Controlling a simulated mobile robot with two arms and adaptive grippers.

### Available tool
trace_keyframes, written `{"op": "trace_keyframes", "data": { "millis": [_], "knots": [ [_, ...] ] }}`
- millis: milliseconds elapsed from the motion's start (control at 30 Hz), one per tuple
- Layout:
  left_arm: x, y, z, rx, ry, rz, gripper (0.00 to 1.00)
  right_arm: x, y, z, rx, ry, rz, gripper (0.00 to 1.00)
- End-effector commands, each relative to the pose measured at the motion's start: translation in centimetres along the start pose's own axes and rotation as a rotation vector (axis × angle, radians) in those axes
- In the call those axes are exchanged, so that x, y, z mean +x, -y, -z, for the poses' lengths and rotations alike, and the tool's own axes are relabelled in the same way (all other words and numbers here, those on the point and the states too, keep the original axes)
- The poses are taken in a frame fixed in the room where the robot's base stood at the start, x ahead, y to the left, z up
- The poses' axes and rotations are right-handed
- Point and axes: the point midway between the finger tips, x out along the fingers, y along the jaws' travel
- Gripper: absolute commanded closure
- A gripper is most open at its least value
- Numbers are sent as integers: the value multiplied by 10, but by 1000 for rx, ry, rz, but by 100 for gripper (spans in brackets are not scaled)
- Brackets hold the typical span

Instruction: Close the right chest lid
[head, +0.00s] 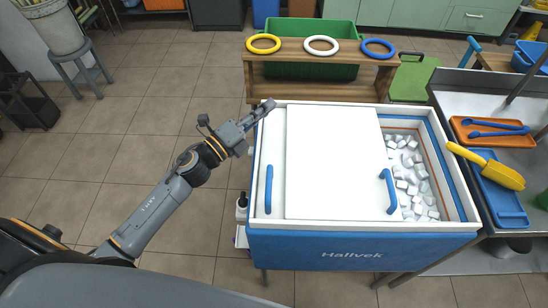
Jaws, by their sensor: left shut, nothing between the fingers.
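The blue and white chest (355,250) stands in the middle of the head view. Its right lid (335,160), a white sliding panel with a blue handle (388,191) near its right edge, lies over the middle of the chest. The left lid (277,150) shows as a strip at the left, with its own blue handle (268,189). The chest is open at the right, where white ice cubes (409,180) show. My left gripper (268,106) is shut and empty at the chest's back left corner, left of the right lid and apart from both handles. My right gripper is out of view.
A wooden shelf (315,88) with yellow, white and blue rings stands behind the chest. At the right, a metal counter (460,105) holds an orange tray (505,140), a blue tray (503,200) and a yellow scoop (490,165). The tiled floor at left is mostly free.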

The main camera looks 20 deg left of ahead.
Motion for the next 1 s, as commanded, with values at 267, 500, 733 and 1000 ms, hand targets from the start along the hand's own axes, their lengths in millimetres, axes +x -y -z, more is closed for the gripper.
{"op": "trace_keyframes", "data": {
  "millis": [267,500,733,1000],
  "knots": [
    [-13,15,49,830,-659,197,100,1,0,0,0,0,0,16],
    [-63,-31,31,1231,-1122,186,100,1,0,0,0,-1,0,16],
    [-79,-46,22,1307,-1256,168,100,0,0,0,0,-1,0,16],
    [-61,-66,56,1300,-1254,171,100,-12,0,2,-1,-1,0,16]
  ]
}}
